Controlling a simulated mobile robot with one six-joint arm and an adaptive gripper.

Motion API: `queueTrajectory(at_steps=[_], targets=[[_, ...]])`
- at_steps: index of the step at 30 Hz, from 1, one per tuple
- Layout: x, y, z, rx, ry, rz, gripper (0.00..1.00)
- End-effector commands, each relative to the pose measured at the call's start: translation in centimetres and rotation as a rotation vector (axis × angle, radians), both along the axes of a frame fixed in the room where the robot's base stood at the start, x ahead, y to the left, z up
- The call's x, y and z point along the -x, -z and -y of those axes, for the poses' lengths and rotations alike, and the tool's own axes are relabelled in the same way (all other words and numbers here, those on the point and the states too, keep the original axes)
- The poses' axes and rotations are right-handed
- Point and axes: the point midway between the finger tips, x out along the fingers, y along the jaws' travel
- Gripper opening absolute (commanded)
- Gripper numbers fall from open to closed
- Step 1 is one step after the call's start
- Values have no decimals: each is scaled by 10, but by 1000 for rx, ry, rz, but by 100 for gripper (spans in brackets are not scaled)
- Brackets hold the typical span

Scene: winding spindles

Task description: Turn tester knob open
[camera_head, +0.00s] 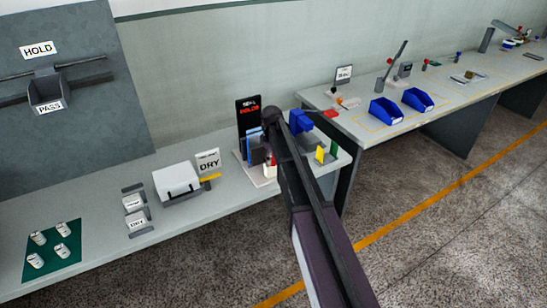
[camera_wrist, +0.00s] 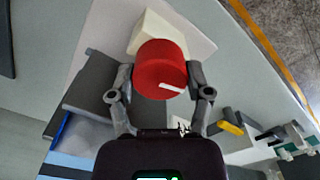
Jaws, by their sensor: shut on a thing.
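In the wrist view a round red knob (camera_wrist: 158,62) with a white line on its face fills the space between my fingers. The white line lies nearly level at the knob's lower right. My gripper (camera_wrist: 161,76) is shut on the knob, one finger on each side. A cream block (camera_wrist: 151,28) shows behind the knob. In the head view the tester has a dark display (camera_head: 248,112) with red text at the bench's far end. The red knob (camera_head: 273,161) shows as a small patch there, and my arm hides much of this area.
A "DRY" sign (camera_head: 208,160), a white box (camera_head: 176,181) and a green mat (camera_head: 52,250) with several white spools stand left of the tester. Blue bins (camera_head: 385,110) are on the other bench. A yellow handle (camera_wrist: 230,128) lies near my right finger.

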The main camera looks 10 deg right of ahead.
Motion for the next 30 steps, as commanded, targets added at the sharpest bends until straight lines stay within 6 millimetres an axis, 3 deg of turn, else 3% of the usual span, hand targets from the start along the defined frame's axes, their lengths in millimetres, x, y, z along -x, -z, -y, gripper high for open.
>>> queueTrajectory(at_steps=[30], targets=[[-4, 0, 1, 3, -964, 7, 17]])
